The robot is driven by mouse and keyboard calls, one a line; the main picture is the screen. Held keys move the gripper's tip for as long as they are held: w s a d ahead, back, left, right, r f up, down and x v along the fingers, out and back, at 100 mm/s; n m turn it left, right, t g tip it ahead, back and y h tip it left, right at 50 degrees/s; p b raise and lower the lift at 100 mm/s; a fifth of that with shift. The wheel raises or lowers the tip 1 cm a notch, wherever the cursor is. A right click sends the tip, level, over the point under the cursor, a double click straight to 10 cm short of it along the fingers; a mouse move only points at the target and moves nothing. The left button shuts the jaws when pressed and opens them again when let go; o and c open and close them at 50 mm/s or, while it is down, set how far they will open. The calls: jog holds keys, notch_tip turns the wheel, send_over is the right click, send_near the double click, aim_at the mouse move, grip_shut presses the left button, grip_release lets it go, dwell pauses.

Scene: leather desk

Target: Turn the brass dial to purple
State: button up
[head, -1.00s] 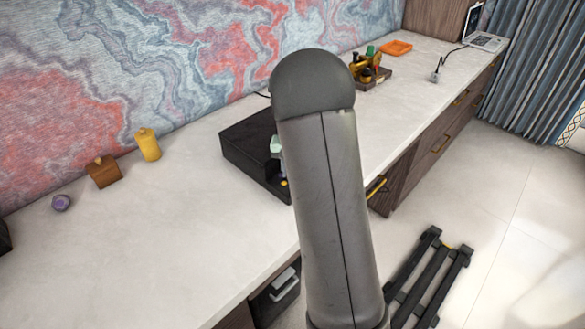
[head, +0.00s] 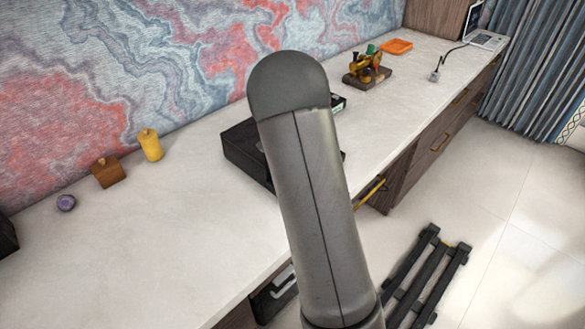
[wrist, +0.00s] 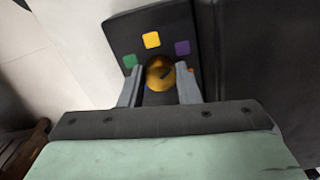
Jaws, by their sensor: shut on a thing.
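The brass dial (wrist: 158,76) shows in the wrist view as a round gold knob with a dark pointer mark on it. It sits on a dark panel (wrist: 118,32) with a green patch (wrist: 130,61) on its left, a yellow patch (wrist: 151,40) above it and a purple patch (wrist: 182,48) at upper right. The mark slants toward the upper right, roughly toward the purple side. My gripper (wrist: 160,88) is shut on the dial, one finger on each side. In the head view my arm hides the dial and gripper; part of the black box (head: 240,150) shows.
A yellow bottle (head: 151,146), a brown block (head: 107,172) and a small purple item (head: 66,203) stand on the white desktop (head: 150,240) at left. A brass device (head: 368,68) and an orange tray (head: 398,46) lie farther back.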

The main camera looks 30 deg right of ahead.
jog(key=shift+m, duration=0.6)
jog(key=o, duration=1)
jog(key=shift+r, duration=0.15)
notch_tip(320, 180, up, 17)
jog(key=shift+r, duration=0.1)
